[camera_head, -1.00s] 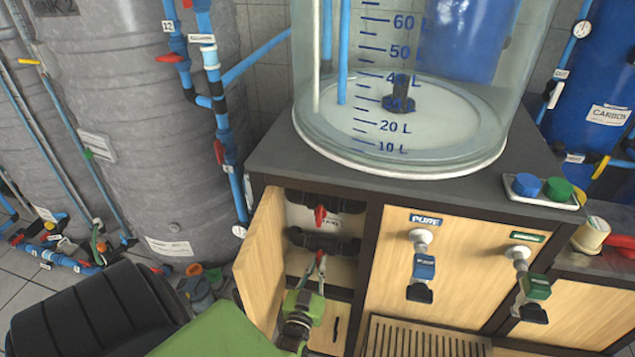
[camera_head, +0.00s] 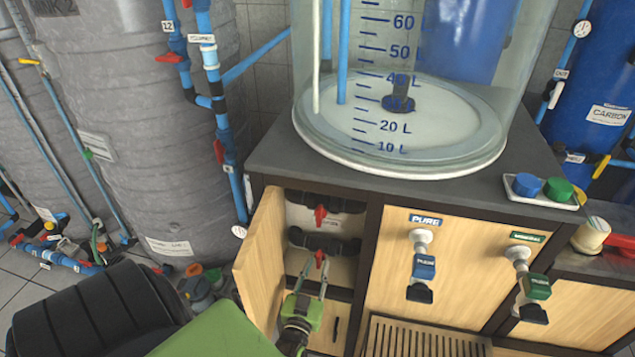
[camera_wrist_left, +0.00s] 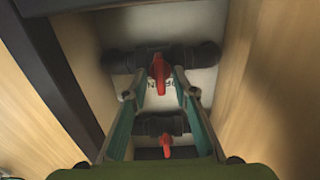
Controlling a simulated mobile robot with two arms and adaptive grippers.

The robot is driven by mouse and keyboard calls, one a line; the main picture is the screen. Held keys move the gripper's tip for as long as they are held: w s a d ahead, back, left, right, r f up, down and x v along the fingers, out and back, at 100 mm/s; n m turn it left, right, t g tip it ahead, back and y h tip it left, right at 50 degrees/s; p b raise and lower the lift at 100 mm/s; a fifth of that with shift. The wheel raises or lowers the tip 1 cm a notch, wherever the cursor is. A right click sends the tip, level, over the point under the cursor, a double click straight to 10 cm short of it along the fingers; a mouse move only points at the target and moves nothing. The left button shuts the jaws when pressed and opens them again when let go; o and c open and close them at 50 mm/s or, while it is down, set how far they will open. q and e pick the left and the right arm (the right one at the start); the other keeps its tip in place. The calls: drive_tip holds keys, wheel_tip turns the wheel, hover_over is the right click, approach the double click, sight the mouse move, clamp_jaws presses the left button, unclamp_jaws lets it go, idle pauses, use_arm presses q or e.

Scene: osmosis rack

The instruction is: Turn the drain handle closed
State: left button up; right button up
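Two red valve handles sit on black horizontal pipe fittings inside the open cabinet bay. In the head view the upper handle (camera_head: 320,214) is above the lower handle (camera_head: 319,259). I cannot tell from a readable label which is the drain handle. My left gripper (camera_head: 316,270) is at the lower handle, its two fingers apart, one on each side. In the left wrist view the nearer-centred red handle (camera_wrist_left: 159,72) stands across its pipe between the open fingertips, with no clear contact. The other handle (camera_wrist_left: 166,145) shows between the fingers' lower parts. My right gripper is out of view.
The open wooden door (camera_head: 259,262) stands close left of my gripper. The dark cabinet post (camera_head: 368,262) bounds the bay on the right. A clear graduated tank (camera_head: 430,120) stands on top. Grey tanks (camera_head: 140,120) are at left. PURE (camera_head: 424,265) and green (camera_head: 538,286) taps are at right.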

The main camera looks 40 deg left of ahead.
use_arm(q)
drive_tip(key=v, duration=1.1)
drive_tip(key=shift+a, duration=0.1)
